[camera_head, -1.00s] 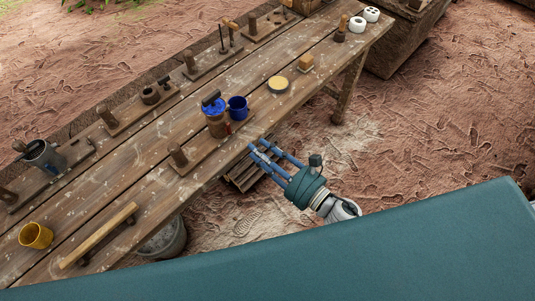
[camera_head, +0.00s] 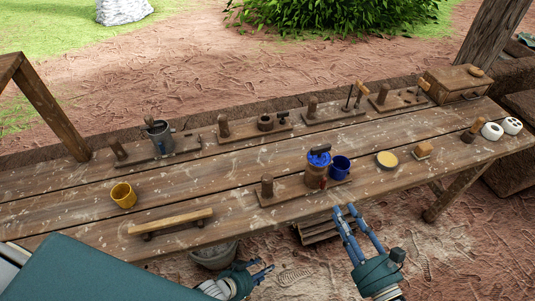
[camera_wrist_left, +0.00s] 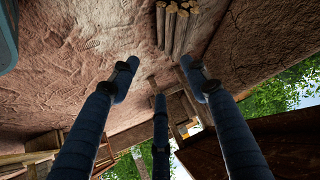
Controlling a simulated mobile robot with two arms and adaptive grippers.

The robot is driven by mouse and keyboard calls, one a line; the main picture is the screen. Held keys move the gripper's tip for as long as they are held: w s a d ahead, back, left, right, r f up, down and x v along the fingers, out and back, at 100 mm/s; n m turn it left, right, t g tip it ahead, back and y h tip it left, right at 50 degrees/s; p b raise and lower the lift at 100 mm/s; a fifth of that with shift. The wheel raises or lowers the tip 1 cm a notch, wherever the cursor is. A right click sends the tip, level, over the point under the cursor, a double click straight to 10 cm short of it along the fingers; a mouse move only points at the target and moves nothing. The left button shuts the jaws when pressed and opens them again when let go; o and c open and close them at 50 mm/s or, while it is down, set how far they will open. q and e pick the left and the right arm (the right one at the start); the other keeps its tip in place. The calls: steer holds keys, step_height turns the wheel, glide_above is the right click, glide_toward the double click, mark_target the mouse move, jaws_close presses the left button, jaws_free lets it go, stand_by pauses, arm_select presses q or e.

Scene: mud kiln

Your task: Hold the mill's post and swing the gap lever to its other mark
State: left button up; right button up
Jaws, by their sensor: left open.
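The mill (camera_head: 317,174), a brown body with a blue top and a dark handle, stands on a wooden base board (camera_head: 285,196) near the bench's front edge. A short wooden post (camera_head: 267,186) stands at the left end of that board. A small red part shows low on the mill's front; I cannot tell whether it is the gap lever, and no marks are readable. My left gripper (camera_head: 268,266) is open and empty, below and in front of the bench; its spread fingers show in the left wrist view (camera_wrist_left: 159,68). My right gripper (camera_head: 346,208) is open and empty, just in front of the bench edge below the mill.
A blue mug (camera_head: 340,168) stands close to the mill's right. A yellow-topped round tin (camera_head: 387,160) and a yellow mug (camera_head: 123,195) are on the bench. A raised wooden bar (camera_head: 171,222) lies along the front edge. Under the bench are a bucket (camera_head: 213,256) and logs (camera_head: 318,229).

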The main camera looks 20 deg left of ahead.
arm_select(q)
steer(key=w+d+r+m+t+h, duration=0.15)
steer(key=d+r+h, duration=0.25)
steer(key=d+r, duration=0.5)
steer(key=w+d+r+m+h, duration=0.35)
steer(key=d+r, duration=0.25)
steer(key=r, duration=0.4)
steer(key=s+d+r+m+g+h, duration=0.1)
steer(key=s+r+m+g+h, duration=0.35)
steer(key=r, duration=0.55)
steer(key=s+d+r+m+g+h, duration=0.2)
steer(key=s+r+m+g, duration=0.25)
steer(key=s+r, duration=0.35)
steer(key=s+d+r+m+g+h, duration=0.1)
steer(key=s+r+m+g+h, duration=0.3)
steer(key=r, duration=0.7)
steer(key=m+t+y, duration=0.4)
steer(key=m+y, duration=0.3)
steer(key=y, duration=1.5)
glide_above(267, 177)
steer(key=shift+s+d+f+g, duration=0.15)
steer(key=shift+s+f+g, duration=0.05)
steer(key=shift+f+g, duration=0.1)
steer(key=shift+w, duration=0.2)
steer(key=shift+f, duration=0.4)
step_height(267, 177, down, 10)
steer(key=shift+r, duration=0.1)
